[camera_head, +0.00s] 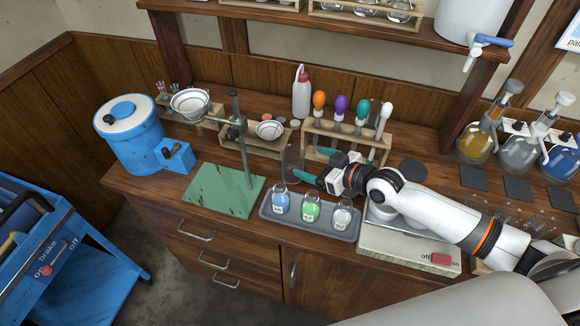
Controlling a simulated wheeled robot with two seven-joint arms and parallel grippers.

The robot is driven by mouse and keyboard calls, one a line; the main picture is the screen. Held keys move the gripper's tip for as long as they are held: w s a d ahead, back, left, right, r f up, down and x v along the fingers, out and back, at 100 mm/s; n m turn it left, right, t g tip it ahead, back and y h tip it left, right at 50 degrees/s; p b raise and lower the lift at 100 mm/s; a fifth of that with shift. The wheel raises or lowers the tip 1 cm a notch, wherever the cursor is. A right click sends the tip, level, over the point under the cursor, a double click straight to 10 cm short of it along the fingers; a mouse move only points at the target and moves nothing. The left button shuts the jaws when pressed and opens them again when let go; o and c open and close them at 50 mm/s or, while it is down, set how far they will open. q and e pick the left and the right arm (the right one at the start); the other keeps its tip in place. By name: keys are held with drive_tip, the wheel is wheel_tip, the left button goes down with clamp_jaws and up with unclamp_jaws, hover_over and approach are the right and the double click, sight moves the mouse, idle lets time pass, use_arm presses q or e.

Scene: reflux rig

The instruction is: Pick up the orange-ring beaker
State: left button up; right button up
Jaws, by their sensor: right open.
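My right gripper (315,164) reaches in from the right over the bench. Its two teal fingers are apart and point left. A clear glass vessel (291,161) stands just left of the fingertips, in front of the wooden rack; it looks like a beaker. An orange ring on it cannot be made out at this size, and I cannot tell whether the fingers touch it. More clear glassware (512,214) stands at the right, partly behind my right arm; ring colours there are not readable. My left gripper is not in view.
A grey tray (270,222) with several small bottles lies in front of the gripper. A metal stand rises from the green board (207,190) to the left. A dropper rack (345,141) is behind. A switched device (405,248) sits below my right arm.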

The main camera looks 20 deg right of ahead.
sight(285, 154)
drive_tip(key=x, duration=0.9)
drive_tip(key=shift+w+a+f, duration=0.1)
drive_tip(key=shift+w+a, duration=0.1)
drive_tip(key=shift+a, duration=0.05)
drive_tip(key=shift+s+d, duration=0.1)
drive_tip(key=shift+c, duration=1.4)
drive_tip(key=c, duration=0.8)
wheel_tip(285, 154, up, 10)
